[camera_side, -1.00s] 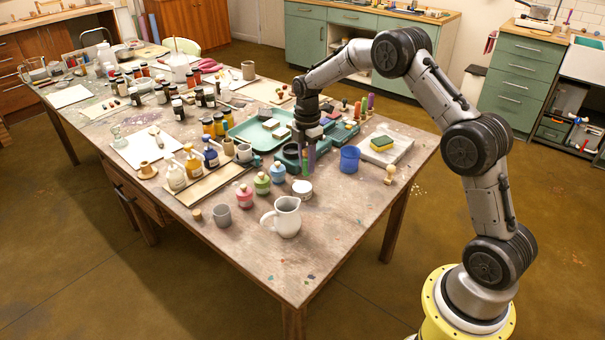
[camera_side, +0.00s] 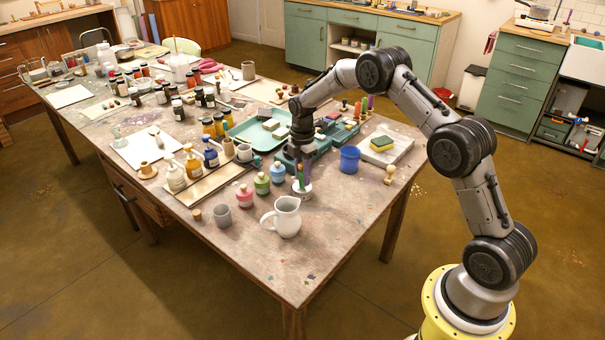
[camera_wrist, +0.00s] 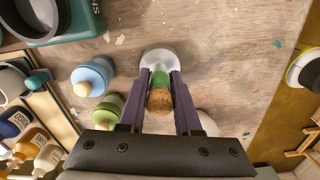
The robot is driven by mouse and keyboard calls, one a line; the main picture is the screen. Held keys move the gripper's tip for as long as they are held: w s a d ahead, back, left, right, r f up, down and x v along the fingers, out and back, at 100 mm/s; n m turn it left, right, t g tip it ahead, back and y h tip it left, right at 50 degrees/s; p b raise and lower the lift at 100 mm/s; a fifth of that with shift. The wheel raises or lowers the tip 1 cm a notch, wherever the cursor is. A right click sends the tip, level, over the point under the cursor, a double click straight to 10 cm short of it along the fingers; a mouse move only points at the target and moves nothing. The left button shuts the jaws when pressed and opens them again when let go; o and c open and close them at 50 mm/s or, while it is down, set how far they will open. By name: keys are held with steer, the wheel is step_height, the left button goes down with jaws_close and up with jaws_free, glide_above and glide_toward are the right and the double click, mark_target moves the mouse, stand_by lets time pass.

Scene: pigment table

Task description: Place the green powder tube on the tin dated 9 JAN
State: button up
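The green powder tube (camera_side: 301,178) has a cork stopper, which faces my wrist camera. In the wrist view the tube (camera_wrist: 160,78) stands between my gripper's purple fingers (camera_wrist: 160,82). In the side view my gripper (camera_side: 302,180) is shut on it and holds it about upright over a white round tin (camera_side: 302,193). The tin (camera_wrist: 152,54) also shows in the wrist view, partly covered by the tube and fingers. Whether the tube's bottom touches the tin I cannot tell. No date is readable on the tin.
Pink, green and blue bottles (camera_side: 262,183) stand left of the tin. A white jug (camera_side: 287,217) is close in front, and a blue cup (camera_side: 349,159) is to the right. A teal tray (camera_side: 240,138) lies behind. The table's front right is clear.

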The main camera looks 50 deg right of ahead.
steer(key=o, duration=0.4)
step_height(320, 180, up, 13)
steer(key=shift+f, duration=0.2)
steer(key=s+a+r+m+t, duration=0.2)
steer(key=s+a+r+m, duration=0.25)
steer(key=s+r, duration=0.35)
steer(key=s+a+r+m+t, duration=0.1)
steer(key=s+a+r+m, duration=0.2)
steer(key=s+a+r, duration=0.35)
steer(key=s+a+f+m+t, duration=0.1)
steer(key=s+m, duration=0.3)
steer(key=s, duration=0.6)
steer(key=s+a+f+m+t, duration=0.1)
steer(key=s+m, duration=0.3)
steer(key=s, duration=0.7)
steer(key=shift+a+t, duration=0.3)
steer(key=shift+a, duration=0.25)
